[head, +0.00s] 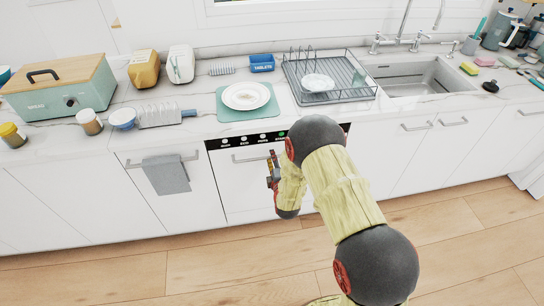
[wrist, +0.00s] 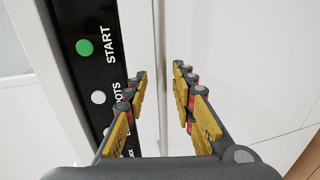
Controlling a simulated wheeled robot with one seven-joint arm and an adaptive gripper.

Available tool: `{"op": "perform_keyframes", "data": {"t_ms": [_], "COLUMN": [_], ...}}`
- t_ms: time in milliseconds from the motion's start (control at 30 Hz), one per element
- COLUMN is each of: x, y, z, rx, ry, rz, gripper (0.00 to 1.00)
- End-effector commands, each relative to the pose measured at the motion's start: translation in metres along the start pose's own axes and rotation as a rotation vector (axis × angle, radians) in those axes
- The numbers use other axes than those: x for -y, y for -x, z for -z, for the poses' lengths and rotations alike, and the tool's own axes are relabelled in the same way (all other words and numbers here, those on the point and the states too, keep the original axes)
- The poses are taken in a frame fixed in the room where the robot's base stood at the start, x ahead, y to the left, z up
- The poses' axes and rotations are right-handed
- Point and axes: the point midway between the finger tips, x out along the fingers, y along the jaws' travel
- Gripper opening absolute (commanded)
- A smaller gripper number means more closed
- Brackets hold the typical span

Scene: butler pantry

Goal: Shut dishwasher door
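The dishwasher door (head: 235,184) is a white front under the counter. It stands upright or nearly so; I cannot tell whether a small gap is left at its top. A black control strip (head: 260,136) with several buttons runs along its top, and a bar handle (head: 246,159) is below. My gripper (head: 272,168) is in front of the door's right half, near the handle. In the wrist view my gripper (wrist: 160,85) is open, its fingers apart on either side of a thin pale vertical bar or edge. The strip (wrist: 88,75) with the green START button is at left. Contact is unclear.
A grey towel (head: 166,174) hangs on the cabinet handle left of the dishwasher. The counter above holds a plate (head: 246,96) on a green mat, a dish rack (head: 345,92) and a sink (head: 420,80). The wooden floor (head: 200,270) in front is clear.

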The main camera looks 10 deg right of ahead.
Motion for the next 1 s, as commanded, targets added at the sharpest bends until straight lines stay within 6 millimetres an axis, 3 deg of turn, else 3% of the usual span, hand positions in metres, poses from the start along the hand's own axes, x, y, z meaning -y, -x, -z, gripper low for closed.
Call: {"op": "perform_keyframes", "data": {"t_ms": [300,500,1000], "x": [-0.001,0.0,0.0], "y": [0.065,0.089,0.096], "z": [0.0,0.0,0.0], "rx": [-0.001,0.0,0.0], "ry": [0.0,0.0,0.0], "rz": [0.0,0.0,-0.001], "gripper": [0.26,0.26,0.26]}}
